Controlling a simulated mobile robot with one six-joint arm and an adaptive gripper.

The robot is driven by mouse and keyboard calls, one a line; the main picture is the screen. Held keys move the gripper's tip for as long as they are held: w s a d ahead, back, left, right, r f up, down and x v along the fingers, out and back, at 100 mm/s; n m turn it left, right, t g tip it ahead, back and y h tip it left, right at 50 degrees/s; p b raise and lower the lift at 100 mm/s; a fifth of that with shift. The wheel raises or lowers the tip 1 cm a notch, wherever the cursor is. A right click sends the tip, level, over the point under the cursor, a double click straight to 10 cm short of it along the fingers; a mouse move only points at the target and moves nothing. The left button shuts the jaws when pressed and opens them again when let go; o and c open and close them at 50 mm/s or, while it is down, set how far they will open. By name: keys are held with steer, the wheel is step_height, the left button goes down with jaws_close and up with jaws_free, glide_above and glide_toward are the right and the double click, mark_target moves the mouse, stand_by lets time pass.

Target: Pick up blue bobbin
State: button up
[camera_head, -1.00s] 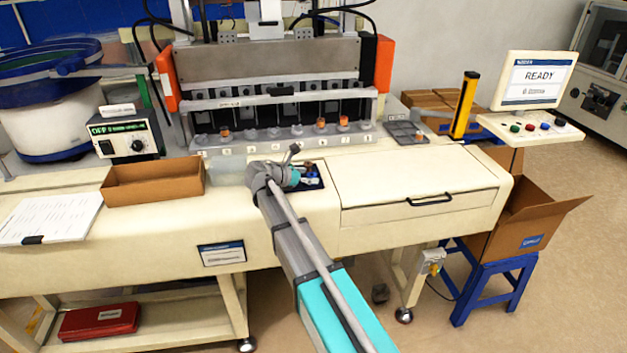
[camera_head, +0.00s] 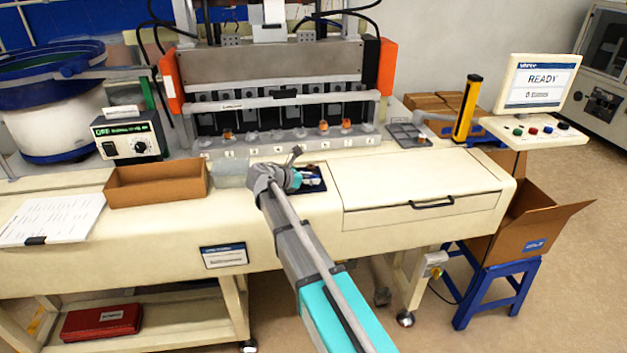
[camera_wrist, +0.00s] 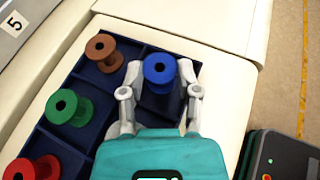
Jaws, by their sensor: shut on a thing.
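The blue bobbin (camera_wrist: 159,70) is in the wrist view, upright, in the end compartment of a dark blue divided tray (camera_wrist: 133,50). My gripper (camera_wrist: 160,88) has a finger on each side of the bobbin and is shut on it. Whether the bobbin is lifted off the tray floor I cannot tell. In the head view, my gripper (camera_head: 306,180) is over the tray (camera_head: 314,188) on the machine's bench. My arm hides part of the tray there, and the blue bobbin is not clearly seen.
A brown bobbin (camera_wrist: 103,52), a green bobbin (camera_wrist: 68,107) and a red bobbin (camera_wrist: 32,168) sit in neighbouring compartments. In the head view, an open cardboard box (camera_head: 156,184) lies left of my arm. The machine's slotted front (camera_head: 285,108) stands behind; a flat cover (camera_head: 415,185) lies right.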

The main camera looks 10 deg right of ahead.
steer(key=shift+r, duration=0.1)
steer(key=shift+r+p, duration=0.9)
steer(key=shift+p, duration=0.05)
steer(key=s+r+p, duration=1.1)
steer(key=s, duration=0.3)
steer(key=shift+d, duration=0.35)
steer(key=shift+w, duration=0.2)
